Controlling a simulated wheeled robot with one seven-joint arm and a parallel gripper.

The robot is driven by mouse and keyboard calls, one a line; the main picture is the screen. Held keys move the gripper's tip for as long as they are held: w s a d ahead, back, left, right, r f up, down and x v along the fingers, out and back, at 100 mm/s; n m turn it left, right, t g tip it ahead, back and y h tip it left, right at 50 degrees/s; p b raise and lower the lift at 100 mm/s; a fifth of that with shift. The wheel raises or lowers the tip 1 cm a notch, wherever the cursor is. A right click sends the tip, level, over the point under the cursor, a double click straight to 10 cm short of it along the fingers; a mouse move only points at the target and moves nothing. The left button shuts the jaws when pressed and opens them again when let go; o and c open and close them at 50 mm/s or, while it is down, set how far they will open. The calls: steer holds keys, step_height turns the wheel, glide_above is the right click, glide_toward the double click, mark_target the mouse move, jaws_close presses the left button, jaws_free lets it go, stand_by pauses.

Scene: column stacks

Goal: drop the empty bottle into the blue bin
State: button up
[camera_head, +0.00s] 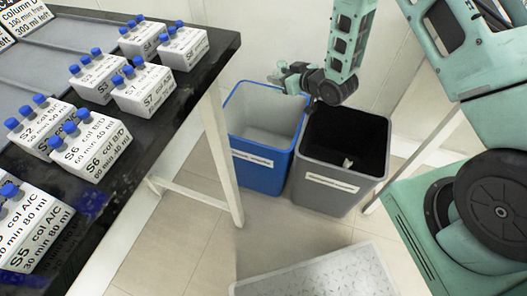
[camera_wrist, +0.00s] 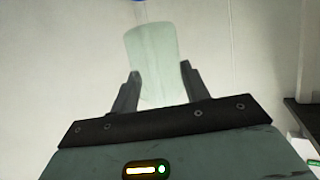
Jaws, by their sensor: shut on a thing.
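The empty bottle (camera_wrist: 155,60) is pale and translucent in the wrist view, with a narrow part reaching to the top edge. My gripper (camera_wrist: 158,85) is shut on it, one dark finger on each side. In the head view my gripper (camera_head: 288,76) is at the back rim of the blue bin, near its right corner. The bottle is hard to make out there. The blue bin (camera_head: 257,178) stands on the floor, open at the top, with a pale interior and a white label.
A grey bin (camera_head: 327,197) with a dark inside and a small pale item in it stands right against the blue bin. A black-topped bench (camera_head: 150,100) with several white blue-capped boxes is at left. A pale speckled surface (camera_head: 315,275) is in front.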

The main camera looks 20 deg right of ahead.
steer(key=w+a+f+n+y+b, duration=0.1)
steer(key=w+f+b, duration=0.1)
steer(key=f+b, duration=0.3)
steer(key=w+a+f+n+g+y+b, duration=0.1)
steer(key=w+f+b, duration=0.1)
steer(key=f+b, duration=0.2)
step_height(320, 180, down, 3)
steer(key=shift+w+a+f+n+y+b, duration=0.1)
steer(key=shift+w+a+n+y+b, duration=0.2)
steer(key=shift+w+a+y+b, duration=0.1)
steer(key=o, duration=1.1)
steer(key=shift+s, duration=0.1)
steer(key=p+v, duration=0.1)
steer(key=v, duration=0.4)
steer(key=p+v, duration=0.1)
steer(key=v, duration=0.5)
steer(key=p+v, duration=0.2)
steer(key=v, duration=0.4)
steer(key=shift+d+r, duration=0.15)
steer(key=shift+r, duration=0.25)
